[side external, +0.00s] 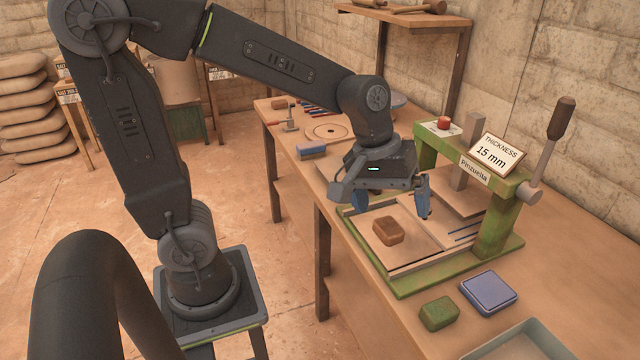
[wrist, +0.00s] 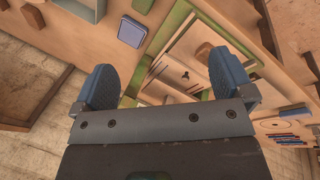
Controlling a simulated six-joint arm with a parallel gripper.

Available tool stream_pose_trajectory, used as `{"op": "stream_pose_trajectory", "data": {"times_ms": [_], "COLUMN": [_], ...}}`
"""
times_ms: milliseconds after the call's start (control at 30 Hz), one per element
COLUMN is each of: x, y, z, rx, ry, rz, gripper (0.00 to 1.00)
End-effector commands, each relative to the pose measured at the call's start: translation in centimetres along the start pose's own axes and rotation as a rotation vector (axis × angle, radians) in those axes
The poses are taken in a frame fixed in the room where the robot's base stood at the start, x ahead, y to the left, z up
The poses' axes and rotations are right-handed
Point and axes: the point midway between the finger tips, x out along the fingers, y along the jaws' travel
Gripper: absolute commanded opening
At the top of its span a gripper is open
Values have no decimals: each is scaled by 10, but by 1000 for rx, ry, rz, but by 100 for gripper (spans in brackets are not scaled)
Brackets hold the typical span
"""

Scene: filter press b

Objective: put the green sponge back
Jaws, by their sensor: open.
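The green sponge (side external: 439,314) lies on the bench in front of the green press, left of a blue pad. It shows at the top edge of the wrist view (wrist: 143,5), partly cut off. My gripper (side external: 391,197) hangs over the press bed, apart from the sponge. Its blue fingers are wide apart, with nothing between them in the wrist view (wrist: 160,88). A brown block (side external: 388,231) rests on the press bed below and near my gripper.
The blue pad (side external: 489,292) lies right of the sponge. A shallow grey-green tray (side external: 520,335) sits at the bottom right. The green press frame (side external: 497,225), with its upright lever (side external: 549,150), stands right of my gripper. A blue-topped brush (side external: 312,151) lies farther back.

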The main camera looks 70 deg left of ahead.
Motion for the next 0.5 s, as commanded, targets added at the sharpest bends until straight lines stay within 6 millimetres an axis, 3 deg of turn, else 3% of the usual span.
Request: {"op": "stream_pose_trajectory", "data": {"times_ms": [33,200,500], "x": [-17,-49,-66], "y": [-10,-45,-79], "z": [10,36,58], "rx": [101,425,706], "ry": [49,185,306], "rz": [5,-31,-105], "gripper": [99,99,99]}}
